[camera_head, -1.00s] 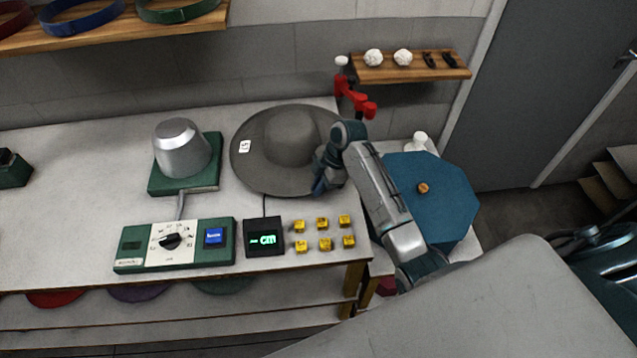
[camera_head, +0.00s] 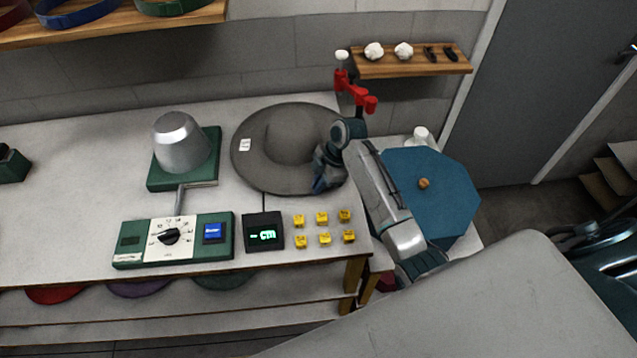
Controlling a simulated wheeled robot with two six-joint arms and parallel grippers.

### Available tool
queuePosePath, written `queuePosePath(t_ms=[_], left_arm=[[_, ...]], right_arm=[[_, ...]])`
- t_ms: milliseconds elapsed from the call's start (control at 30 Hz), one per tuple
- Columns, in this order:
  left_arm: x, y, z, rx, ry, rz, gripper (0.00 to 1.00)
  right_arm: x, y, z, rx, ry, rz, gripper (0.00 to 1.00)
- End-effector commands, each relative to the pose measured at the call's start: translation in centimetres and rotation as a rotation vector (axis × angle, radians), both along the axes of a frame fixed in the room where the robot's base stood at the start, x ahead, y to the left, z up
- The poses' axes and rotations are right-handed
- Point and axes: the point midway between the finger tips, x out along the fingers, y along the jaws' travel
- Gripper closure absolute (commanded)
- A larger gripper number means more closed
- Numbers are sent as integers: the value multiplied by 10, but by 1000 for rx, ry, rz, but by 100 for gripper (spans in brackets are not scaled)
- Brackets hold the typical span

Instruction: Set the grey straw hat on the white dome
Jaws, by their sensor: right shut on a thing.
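The grey straw hat (camera_head: 284,132) has a wide brim with a small white tag at its left. It is at the back right of the table, crown up. My right gripper (camera_head: 322,182) is at the right front of the brim and shut on its edge; its fingertips are partly hidden. I cannot tell whether the hat touches the table. The dome (camera_head: 181,143) looks silver-grey here. It stands bare on a green base (camera_head: 192,181), left of the hat and apart from it. My left gripper is not in view.
A control box with a dial (camera_head: 171,238), a small display (camera_head: 263,232) and several yellow cubes (camera_head: 322,218) line the table's front. A red clamp-like fixture (camera_head: 354,94) stands behind the hat. A blue octagonal top (camera_head: 440,205) is at the right.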

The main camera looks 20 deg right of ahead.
Motion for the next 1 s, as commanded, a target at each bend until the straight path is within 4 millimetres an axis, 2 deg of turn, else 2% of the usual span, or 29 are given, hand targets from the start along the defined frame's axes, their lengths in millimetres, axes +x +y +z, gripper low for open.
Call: queuePosePath(t_ms=[700, 733, 833, 1000], left_arm=[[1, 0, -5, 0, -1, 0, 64], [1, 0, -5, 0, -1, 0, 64], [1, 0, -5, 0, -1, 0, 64], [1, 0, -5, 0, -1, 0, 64]], right_arm=[[0, 0, -11, 0, 0, 1, 100], [0, 0, -11, 0, 0, 1, 88], [0, 0, -11, 0, 0, 0, 68], [0, 0, -11, 0, 0, 0, 66]])
